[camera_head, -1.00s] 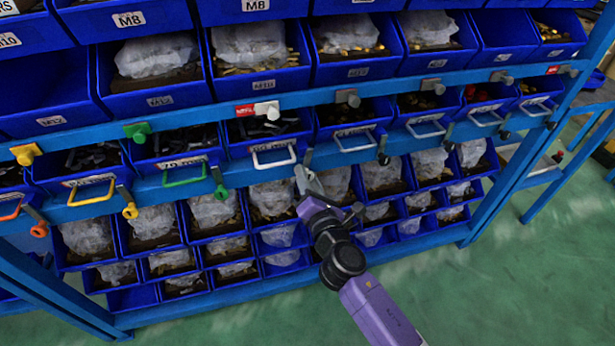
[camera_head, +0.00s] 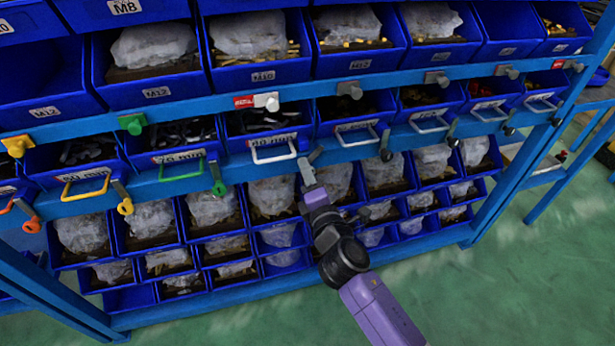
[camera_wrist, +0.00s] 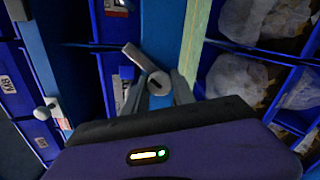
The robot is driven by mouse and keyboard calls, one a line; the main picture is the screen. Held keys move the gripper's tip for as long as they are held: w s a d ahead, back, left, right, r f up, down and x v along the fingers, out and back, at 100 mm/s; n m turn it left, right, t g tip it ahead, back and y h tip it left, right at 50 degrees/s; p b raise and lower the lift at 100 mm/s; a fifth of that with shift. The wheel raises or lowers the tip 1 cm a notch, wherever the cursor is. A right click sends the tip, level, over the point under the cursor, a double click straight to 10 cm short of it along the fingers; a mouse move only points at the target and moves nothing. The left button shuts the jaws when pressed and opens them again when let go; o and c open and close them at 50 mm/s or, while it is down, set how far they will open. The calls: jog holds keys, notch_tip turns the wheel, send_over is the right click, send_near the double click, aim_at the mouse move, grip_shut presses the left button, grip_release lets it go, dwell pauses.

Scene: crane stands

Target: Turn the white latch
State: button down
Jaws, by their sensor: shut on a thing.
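The white latch (camera_wrist: 135,55) sits on the blue rail in the wrist view, a pale bar with a round end. Its bar points up and to the left from the round end. My gripper's two grey fingers (camera_wrist: 160,92) are on either side of the round end, shut on it. In the head view my gripper (camera_head: 309,178) is at the rail, just right of the white drawer handle (camera_head: 273,152).
A green latch (camera_head: 218,181) and a yellow latch (camera_head: 124,199) hang along the same rail to the left. A white knob (camera_head: 266,101) stands on the rail above. Bins of bagged parts fill the rack (camera_head: 350,260). Green floor is clear at right.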

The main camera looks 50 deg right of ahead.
jog(key=m+b, duration=0.1)
jog(key=m, duration=0.2)
jog(key=m+b, duration=0.2)
jog(key=m, duration=0.1)
jog(key=shift+s+d+f+m, duration=0.1)
jog(key=shift+d+m, duration=0.1)
jog(key=shift+m, duration=0.1)
jog(key=m+b, duration=0.3)
jog(key=m, duration=0.2)
jog(key=shift+m+b, duration=0.4)
jog(key=shift+d, duration=0.1)
jog(key=shift+s, duration=0.1)
jog(key=c, duration=1.2)
grip_release()
jog(key=shift+f, duration=0.1)
jog(key=shift+o, duration=0.7)
jog(key=shift+r, duration=0.2)
jog(key=b+v, duration=0.1)
jog(key=v, duration=0.6)
jog(key=shift+s+a, duration=0.25)
jog(key=shift+a, duration=0.1)
